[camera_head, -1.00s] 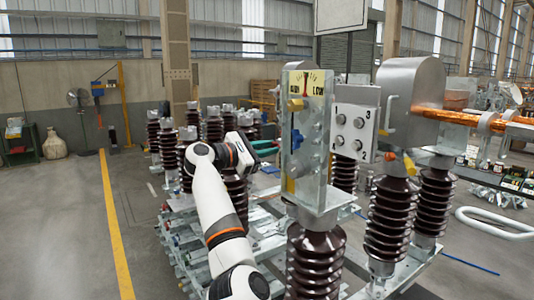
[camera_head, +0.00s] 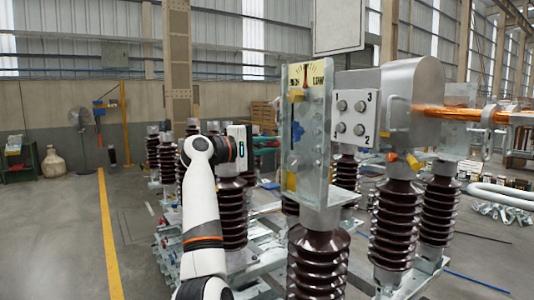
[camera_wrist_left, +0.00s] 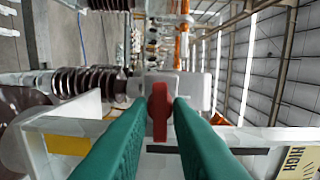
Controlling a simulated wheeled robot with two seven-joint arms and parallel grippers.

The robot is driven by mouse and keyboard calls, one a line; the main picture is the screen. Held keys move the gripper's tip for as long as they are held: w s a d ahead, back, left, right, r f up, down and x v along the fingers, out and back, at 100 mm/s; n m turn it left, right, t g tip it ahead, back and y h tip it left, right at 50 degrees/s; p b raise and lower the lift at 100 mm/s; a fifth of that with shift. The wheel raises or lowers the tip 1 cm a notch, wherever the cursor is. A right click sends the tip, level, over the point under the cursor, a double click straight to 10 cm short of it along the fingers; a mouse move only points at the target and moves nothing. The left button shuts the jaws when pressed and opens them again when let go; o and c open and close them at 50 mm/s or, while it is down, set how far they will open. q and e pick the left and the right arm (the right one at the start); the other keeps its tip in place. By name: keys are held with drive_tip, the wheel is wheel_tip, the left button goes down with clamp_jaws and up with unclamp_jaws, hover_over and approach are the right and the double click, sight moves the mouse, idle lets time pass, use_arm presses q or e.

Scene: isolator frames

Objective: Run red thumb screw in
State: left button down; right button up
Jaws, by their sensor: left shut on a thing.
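The red thumb screw (camera_wrist_left: 159,115) shows in the left wrist view as an upright red handle in front of a pale metal bracket (camera_wrist_left: 45,128). My left gripper (camera_wrist_left: 160,104) is shut on it, with one green finger on each side. In the head view, my left gripper (camera_head: 265,144) reaches in from the left towards the upright metal frame (camera_head: 312,195) with the HIGH/LOW gauge (camera_head: 320,72). There the screw is hidden. My right gripper is not in view.
Brown ribbed insulators (camera_head: 318,262) stand under and around the frame. Open floor with a yellow line (camera_head: 108,230) lies at the left.

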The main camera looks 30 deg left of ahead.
use_arm(q)
drive_tip(key=shift+w+f+m+b, duration=0.15)
drive_tip(key=shift+m+b, duration=0.55)
drive_tip(key=shift+m, duration=3.5)
drive_tip(key=shift+s+f+m+b, duration=0.15)
drive_tip(key=shift+m+b, duration=0.55)
drive_tip(key=shift+m, duration=3.5)
drive_tip(key=shift+w, duration=0.1)
drive_tip(key=c, duration=1.6)
unclamp_jaws()
drive_tip(key=shift+a+r, duration=0.1)
